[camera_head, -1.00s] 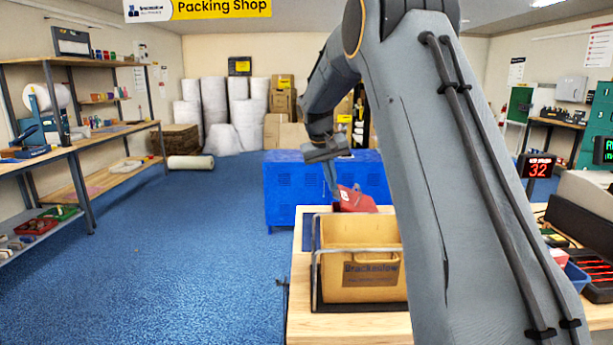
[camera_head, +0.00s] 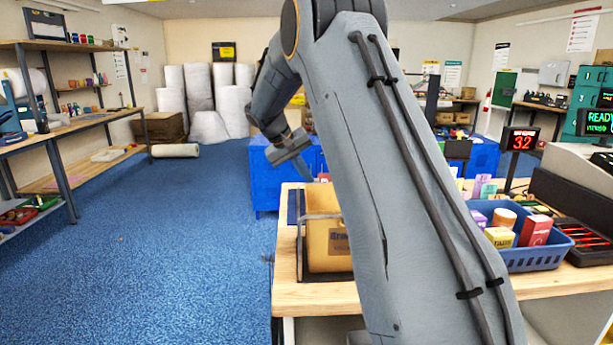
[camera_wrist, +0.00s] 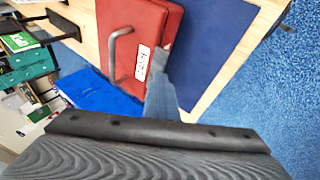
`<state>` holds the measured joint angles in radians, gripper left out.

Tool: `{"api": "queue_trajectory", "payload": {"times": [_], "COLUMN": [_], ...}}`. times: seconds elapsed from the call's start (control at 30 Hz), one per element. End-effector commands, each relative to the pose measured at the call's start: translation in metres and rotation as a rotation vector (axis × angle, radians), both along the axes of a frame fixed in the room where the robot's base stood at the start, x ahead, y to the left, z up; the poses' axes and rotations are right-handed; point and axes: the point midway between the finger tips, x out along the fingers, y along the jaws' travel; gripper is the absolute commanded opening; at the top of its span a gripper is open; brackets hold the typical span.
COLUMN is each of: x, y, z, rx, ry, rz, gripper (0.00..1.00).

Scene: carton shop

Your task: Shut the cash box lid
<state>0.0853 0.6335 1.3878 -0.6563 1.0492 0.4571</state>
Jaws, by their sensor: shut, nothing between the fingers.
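The red cash box (camera_wrist: 150,25) lies in the upper middle of the wrist view, with a bent grey handle (camera_wrist: 117,55) and a white label (camera_wrist: 142,62). How far its lid stands open I cannot tell. My gripper (camera_wrist: 160,58) is shut and empty, its fingertips at the box's edge beside the label; whether they touch it is unclear. In the head view my gripper (camera_head: 304,168) is over the far left end of the wooden counter, and only a sliver of the red box (camera_head: 325,177) shows past my arm.
A tan carton (camera_head: 325,262) in a wire frame stands on the counter (camera_head: 310,296), partly behind my arm. A blue basket of goods (camera_head: 540,258) stands at right. A dark blue mat (camera_wrist: 215,40) lies beside the cash box. Blue floor (camera_head: 170,260) is clear at left.

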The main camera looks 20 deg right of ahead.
Motion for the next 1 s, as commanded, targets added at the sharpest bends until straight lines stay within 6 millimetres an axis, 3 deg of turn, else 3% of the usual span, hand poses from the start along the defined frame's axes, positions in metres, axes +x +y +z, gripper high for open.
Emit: {"api": "queue_trajectory", "payload": {"times": [0.37,0.63,1.0], "x": [0.000,-0.001,-0.005], "y": [0.000,0.001,0.050], "z": [0.004,0.048,0.101], "rx": [0.002,0.001,0.000], "ry": [0.001,-0.002,-0.003], "rz": [0.000,0.000,0.002], "gripper": [0.00,0.00,0.00]}}
